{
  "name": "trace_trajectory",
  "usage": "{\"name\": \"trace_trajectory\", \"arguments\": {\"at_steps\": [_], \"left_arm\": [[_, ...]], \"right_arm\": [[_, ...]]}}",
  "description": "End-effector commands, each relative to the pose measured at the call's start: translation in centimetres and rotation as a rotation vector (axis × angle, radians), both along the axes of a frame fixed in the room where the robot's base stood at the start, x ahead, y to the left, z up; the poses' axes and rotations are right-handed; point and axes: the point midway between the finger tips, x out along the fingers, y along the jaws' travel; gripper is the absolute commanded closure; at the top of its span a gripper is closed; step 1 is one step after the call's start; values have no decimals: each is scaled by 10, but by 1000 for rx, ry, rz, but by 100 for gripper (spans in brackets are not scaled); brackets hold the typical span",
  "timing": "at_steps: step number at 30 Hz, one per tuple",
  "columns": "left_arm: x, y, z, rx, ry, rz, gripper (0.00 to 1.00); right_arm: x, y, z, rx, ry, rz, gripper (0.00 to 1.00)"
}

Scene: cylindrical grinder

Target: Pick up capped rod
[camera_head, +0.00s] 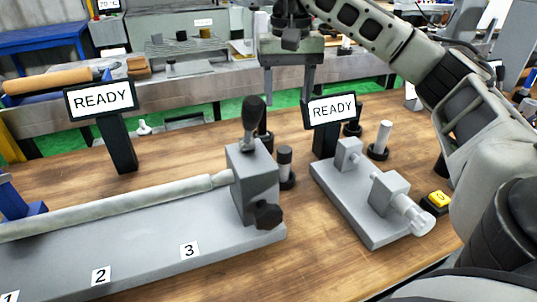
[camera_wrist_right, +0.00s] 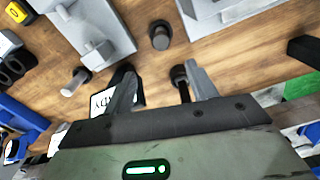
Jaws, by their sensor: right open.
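Several short rods stand upright in round black bases on the wooden table. One is a grey rod with a dark top (camera_head: 285,160), beside the grey clamp block; it shows from above in the right wrist view (camera_wrist_right: 160,36). A dark-topped rod (camera_head: 264,130) stands behind the lever, partly hidden; in the wrist view it shows between my fingers, nearer the right one (camera_wrist_right: 180,76). A pale rod (camera_head: 383,138) stands at right. I cannot tell for sure which is the capped rod. My right gripper (camera_head: 287,86) points down, open and empty, above and behind the rods. My left gripper is out of view.
A grey fixture with a clamp block (camera_head: 254,185) and lever holds a long pale bar. A READY screen (camera_head: 332,110) stands close to the rods. A grey gauge fixture (camera_head: 365,205) and yellow button (camera_head: 437,198) are at right.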

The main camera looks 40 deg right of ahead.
Motion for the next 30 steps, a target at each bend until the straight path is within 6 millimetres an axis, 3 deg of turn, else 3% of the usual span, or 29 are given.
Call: {"name": "trace_trajectory", "arguments": {"at_steps": [5, 12, 20, 30], "left_arm": [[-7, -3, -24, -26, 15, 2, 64], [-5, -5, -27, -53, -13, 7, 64], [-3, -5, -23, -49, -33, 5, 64], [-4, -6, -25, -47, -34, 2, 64]], "right_arm": [[0, 1, -43, 1, 6, 2, 43], [0, 1, -89, 0, 4, 1, 43], [1, 1, -106, 1, 1, 1, 43], [5, 2, -150, 1, 3, 1, 43]]}}
